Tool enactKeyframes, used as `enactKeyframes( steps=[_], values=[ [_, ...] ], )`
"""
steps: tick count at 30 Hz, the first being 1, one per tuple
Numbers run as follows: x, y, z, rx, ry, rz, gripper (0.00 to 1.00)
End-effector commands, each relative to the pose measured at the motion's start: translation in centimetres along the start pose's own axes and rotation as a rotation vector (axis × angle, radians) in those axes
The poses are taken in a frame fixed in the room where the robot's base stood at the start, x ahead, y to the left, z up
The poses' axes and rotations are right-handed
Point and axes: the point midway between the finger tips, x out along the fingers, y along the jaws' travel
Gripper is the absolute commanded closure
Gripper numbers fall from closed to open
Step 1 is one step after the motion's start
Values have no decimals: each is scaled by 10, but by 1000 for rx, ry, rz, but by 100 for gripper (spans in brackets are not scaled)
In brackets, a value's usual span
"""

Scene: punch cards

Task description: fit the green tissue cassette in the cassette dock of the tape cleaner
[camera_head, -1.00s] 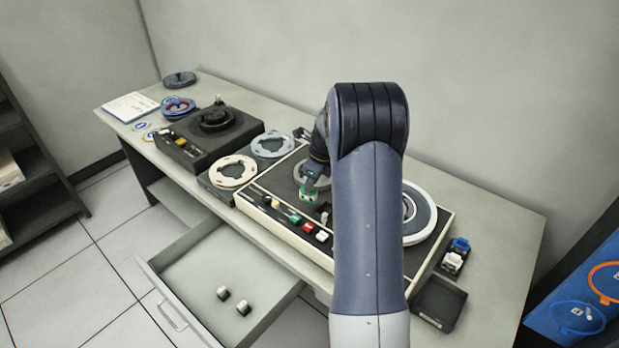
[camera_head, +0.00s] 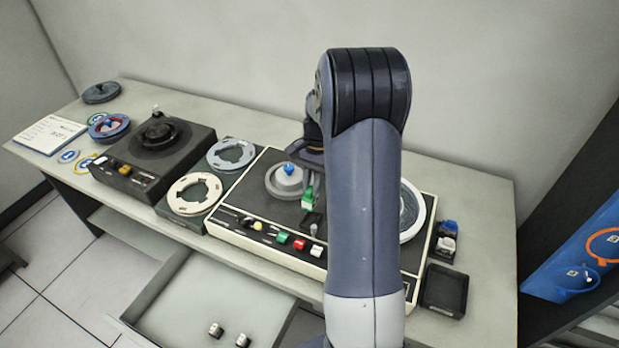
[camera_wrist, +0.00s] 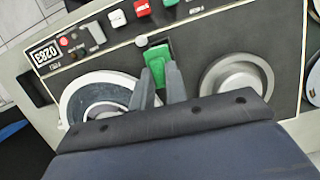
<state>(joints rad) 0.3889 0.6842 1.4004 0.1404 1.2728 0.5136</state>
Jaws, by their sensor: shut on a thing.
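The green tissue cassette (camera_head: 308,197) is held over the deck of the tape cleaner (camera_head: 262,228), between the left hub and my arm. In the wrist view the green cassette (camera_wrist: 157,68) sits between the two grey fingers of my gripper (camera_wrist: 164,82), which is shut on it. A dark dock recess (camera_head: 311,221) lies just in front of the cassette, beside a small metal knob (camera_head: 314,230). In the wrist view the cassette's end is close to this recess. I cannot tell whether it touches. My arm hides part of the deck in the head view.
Blue (camera_head: 450,226) and white (camera_head: 446,243) cassettes sit in a dark holder at the right, behind a black tray (camera_head: 445,289). A white reel (camera_head: 410,212) is partly behind my arm. A dark machine (camera_head: 153,157) stands left. An open drawer (camera_head: 205,300) juts out below.

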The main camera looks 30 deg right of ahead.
Motion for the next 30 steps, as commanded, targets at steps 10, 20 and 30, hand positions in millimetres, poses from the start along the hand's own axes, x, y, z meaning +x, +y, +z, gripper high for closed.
enactKeyframes(
  steps=[10,20,30],
  values=[
    [12,2,0,-51,1,13,100],
    [43,2,-8,-49,1,12,100],
    [48,2,-10,-49,2,12,100]
  ],
)
